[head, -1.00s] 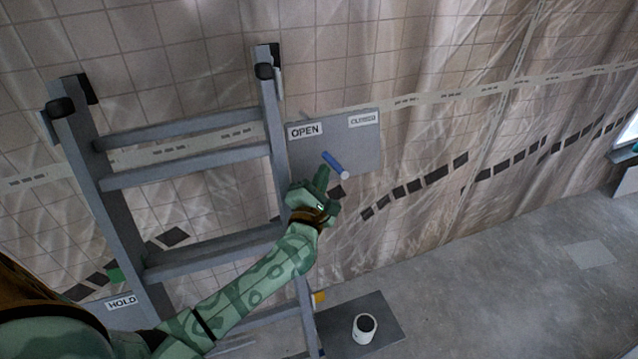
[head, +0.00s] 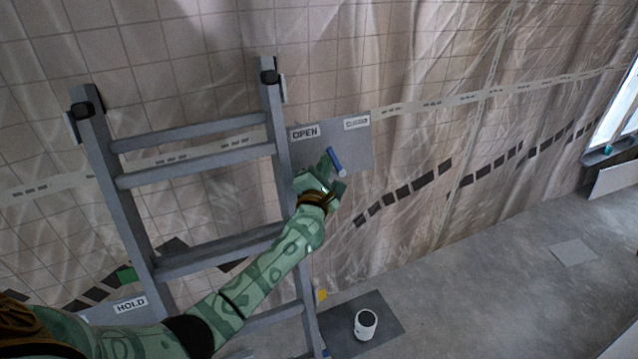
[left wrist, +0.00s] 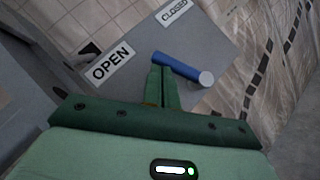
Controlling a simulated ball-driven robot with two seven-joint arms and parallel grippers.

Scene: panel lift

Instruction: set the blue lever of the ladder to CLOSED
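The blue lever (head: 336,160) with a pale round end sits on a grey plate (head: 360,150) beside the ladder's (head: 196,180) right rail. The plate bears an OPEN label (head: 304,132) at its upper left and a CLOSED label (head: 357,123) at its upper right. The lever slants below and between the labels. My left gripper (head: 327,163) is at the lever's left side. In the left wrist view its two green fingers (left wrist: 161,72) are together, with their tips at the blue lever (left wrist: 177,67), not around it. Contact is hard to confirm. My right gripper is out of view.
A HOLD label (head: 131,305) is on a grey plate by the ladder's left rail. A white cylinder (head: 365,324) stands on a dark mat (head: 385,317) on the floor. Plastic sheeting hangs over the tiled wall behind. The floor at right is mostly clear.

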